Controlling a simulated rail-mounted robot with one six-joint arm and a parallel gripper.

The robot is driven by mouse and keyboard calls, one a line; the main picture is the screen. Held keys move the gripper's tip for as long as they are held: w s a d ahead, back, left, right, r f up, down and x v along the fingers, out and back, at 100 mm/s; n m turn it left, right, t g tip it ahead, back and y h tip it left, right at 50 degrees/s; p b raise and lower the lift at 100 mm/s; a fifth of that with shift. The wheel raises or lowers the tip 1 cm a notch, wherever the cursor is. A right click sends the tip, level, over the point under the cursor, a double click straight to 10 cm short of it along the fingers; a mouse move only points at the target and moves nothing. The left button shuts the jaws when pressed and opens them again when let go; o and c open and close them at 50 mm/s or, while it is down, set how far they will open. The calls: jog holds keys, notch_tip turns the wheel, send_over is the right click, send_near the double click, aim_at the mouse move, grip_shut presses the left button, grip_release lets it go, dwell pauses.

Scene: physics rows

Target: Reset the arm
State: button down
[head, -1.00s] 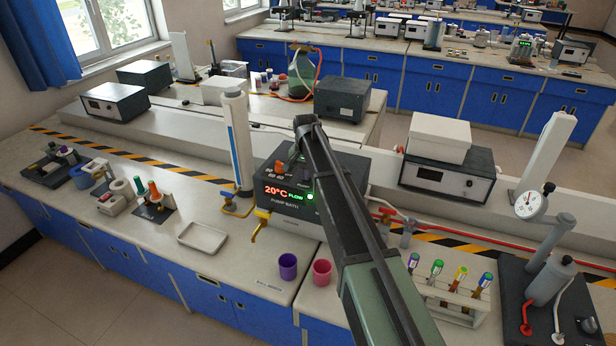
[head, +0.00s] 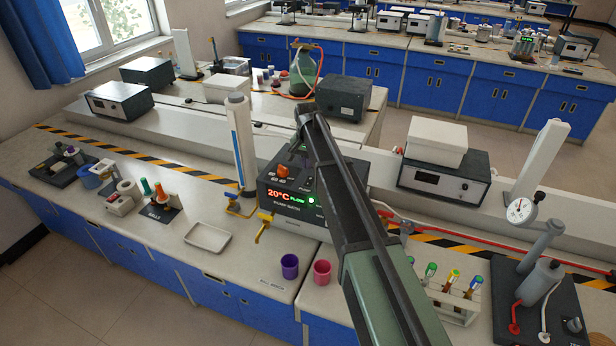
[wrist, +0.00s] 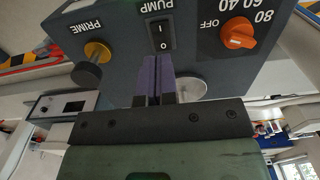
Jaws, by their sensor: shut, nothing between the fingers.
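The pump bath (head: 290,212) is a dark box on the bench, with a lit display reading 20°C and FLOW. In the wrist view, its front panel (wrist: 205,45) fills the upper middle, with a PRIME knob (wrist: 97,52), a black PUMP rocker switch (wrist: 160,32) and an orange dial (wrist: 238,30). My gripper (wrist: 158,62) is shut and empty, its two purple fingers side by side. The fingertips point at the panel just below the pump switch; whether they touch it cannot be told. In the head view, my arm hides part of the bath's right side, and the fingertips are hard to make out.
A purple cup (head: 289,266) and a pink cup (head: 322,272) stand at the bench's front edge. A white tray (head: 208,238) lies to their left. A test tube rack (head: 452,304) stands right of my arm. A yellow-handled tap (head: 263,228) juts from the bath's left side.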

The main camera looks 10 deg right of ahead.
jog(key=s+f+n+b, duration=0.2)
jog(key=s+f+b, duration=0.1)
jog(key=s, duration=0.8)
jog(key=s+f+n+b, duration=0.2)
jog(key=s+f+b, duration=0.1)
jog(key=s, duration=0.9)
jog(key=s+f+n+b, duration=0.2)
jog(key=s+f+b, duration=0.2)
jog(key=s, duration=0.8)
jog(key=shift+s+n, duration=0.2)
jog(key=shift+n, duration=0.1)
